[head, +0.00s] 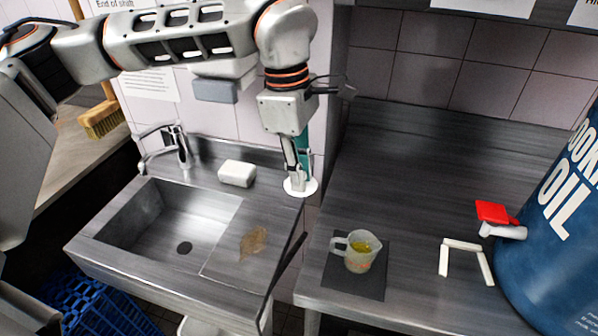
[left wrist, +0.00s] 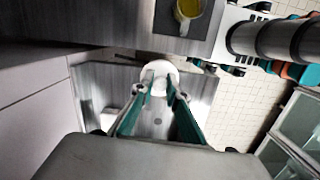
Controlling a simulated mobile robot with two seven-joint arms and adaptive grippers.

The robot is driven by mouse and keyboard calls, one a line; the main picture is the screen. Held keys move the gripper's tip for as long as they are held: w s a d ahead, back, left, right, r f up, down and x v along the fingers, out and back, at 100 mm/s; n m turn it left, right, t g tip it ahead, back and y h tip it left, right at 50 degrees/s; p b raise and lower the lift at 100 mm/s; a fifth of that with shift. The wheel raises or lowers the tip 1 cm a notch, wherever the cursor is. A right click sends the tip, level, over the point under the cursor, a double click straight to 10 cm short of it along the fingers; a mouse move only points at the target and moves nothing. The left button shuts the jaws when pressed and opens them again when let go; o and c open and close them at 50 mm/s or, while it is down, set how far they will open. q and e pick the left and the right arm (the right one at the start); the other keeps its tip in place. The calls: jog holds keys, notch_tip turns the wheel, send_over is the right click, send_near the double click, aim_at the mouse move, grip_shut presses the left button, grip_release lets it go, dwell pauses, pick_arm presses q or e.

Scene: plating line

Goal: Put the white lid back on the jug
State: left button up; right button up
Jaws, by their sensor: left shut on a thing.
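The white lid (head: 301,187) is a flat, round disc gripped at the tips of my left gripper (head: 298,172). It hangs in the air around the right back edge of the sink unit. In the left wrist view the lid (left wrist: 160,70) shows between the two teal fingers of the gripper (left wrist: 158,88). The jug (head: 358,262) is a small clear measuring jug with yellow liquid, upright and open at the top, its handle to the left. It stands to the right of and nearer than the lid, apart from it. My right gripper is not seen.
The jug stands on a dark mat (head: 340,285) on the steel counter (head: 420,180). A blue oil drum (head: 560,240) with a red-handled tap (head: 497,213) and a white bracket (head: 462,246) are to the right. A sink (head: 175,225) and white block (head: 237,173) are left.

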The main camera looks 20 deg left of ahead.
pick_arm(q)
jog(key=shift+d+r+n, duration=0.35)
jog(key=shift+d+n, duration=0.05)
jog(key=shift+n, duration=0.1)
jog(key=s+d+r+n+t+y+p, duration=0.1)
jog(key=s+d+r+n+p, duration=0.1)
jog(key=d+r+n, duration=0.6)
jog(key=s+d+r+n+y+p, duration=0.15)
jog(key=d+n, duration=0.35)
jog(key=n, duration=0.7)
notch_tip(320, 180, down, 16)
jog(key=b, duration=0.5)
jog(key=shift+s+a+f+h+b, duration=0.25)
jog(key=shift+s+h+b, duration=0.1)
jog(key=shift+s+b, duration=0.05)
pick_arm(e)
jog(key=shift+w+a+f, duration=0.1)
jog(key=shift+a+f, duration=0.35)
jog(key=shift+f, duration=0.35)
